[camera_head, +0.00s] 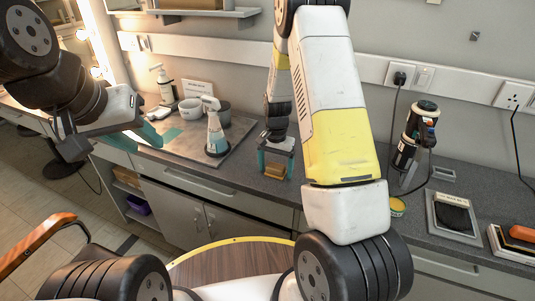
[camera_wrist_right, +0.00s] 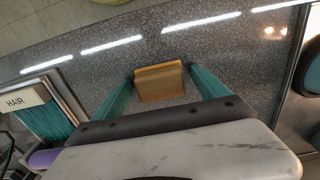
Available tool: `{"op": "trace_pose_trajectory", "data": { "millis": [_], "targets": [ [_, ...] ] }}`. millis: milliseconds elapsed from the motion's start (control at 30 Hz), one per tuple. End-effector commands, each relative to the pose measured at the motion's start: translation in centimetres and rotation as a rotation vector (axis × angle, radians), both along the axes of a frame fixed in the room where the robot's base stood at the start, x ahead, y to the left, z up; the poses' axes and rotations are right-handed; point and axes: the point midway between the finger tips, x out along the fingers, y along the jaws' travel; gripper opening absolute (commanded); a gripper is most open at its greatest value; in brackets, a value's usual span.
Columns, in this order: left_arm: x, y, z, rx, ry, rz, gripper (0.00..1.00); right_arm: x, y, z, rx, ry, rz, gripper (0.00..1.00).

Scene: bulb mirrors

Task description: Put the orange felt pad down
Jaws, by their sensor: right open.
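The orange felt pad, a tan-orange block (camera_wrist_right: 159,82), is between the two teal fingers of my right gripper (camera_wrist_right: 160,71) in the right wrist view. It appears to rest on the speckled grey counter. In the head view the pad (camera_head: 275,171) shows low between the fingers of my right gripper (camera_head: 276,163), which points down at the counter's front part. The right gripper is open. My left gripper (camera_head: 150,134) is at the left, near the grey mat; its jaw opening is unclear.
The counter (camera_head: 240,173) is bare around the pad, with its front edge close by. A grey mat (camera_head: 185,153) with a spray bottle (camera_head: 215,135) and bowls lies left. Right are a black flask (camera_head: 412,140), a yellow tin (camera_head: 397,207) and trays (camera_head: 455,232), one with an orange-topped block (camera_head: 521,234).

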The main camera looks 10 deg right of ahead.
Motion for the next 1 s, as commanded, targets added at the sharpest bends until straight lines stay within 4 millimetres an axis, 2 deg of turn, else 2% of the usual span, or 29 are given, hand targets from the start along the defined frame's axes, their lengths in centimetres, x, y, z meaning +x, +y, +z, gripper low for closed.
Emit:
{"op": "trace_pose_trajectory", "data": {
  "millis": [133, 233, 600, 933, 1000],
  "targets": [
    [0.0, 0.0, 0.0, 0.000, 0.000, 0.000, 0.36, 0.0, 0.0, 0.4, 0.000, -0.001, 0.000, 0.85],
    [0.0, 0.0, 0.0, 0.000, 0.000, 0.000, 0.36, 0.1, 0.0, 1.5, 0.000, -0.005, 0.000, 0.85],
    [0.0, 0.0, 0.0, 0.000, 0.000, 0.000, 0.36, 0.1, 0.0, 9.2, 0.000, -0.005, 0.000, 0.85],
    [0.0, 0.0, 0.0, 0.000, 0.000, 0.000, 0.36, -0.3, 0.0, 13.1, 0.010, -0.013, 0.009, 0.85],
    [0.0, 0.0, 0.0, 0.000, 0.000, 0.000, 0.36, -1.0, 0.1, 14.7, 0.026, -0.035, 0.029, 0.85]
  ]
}}
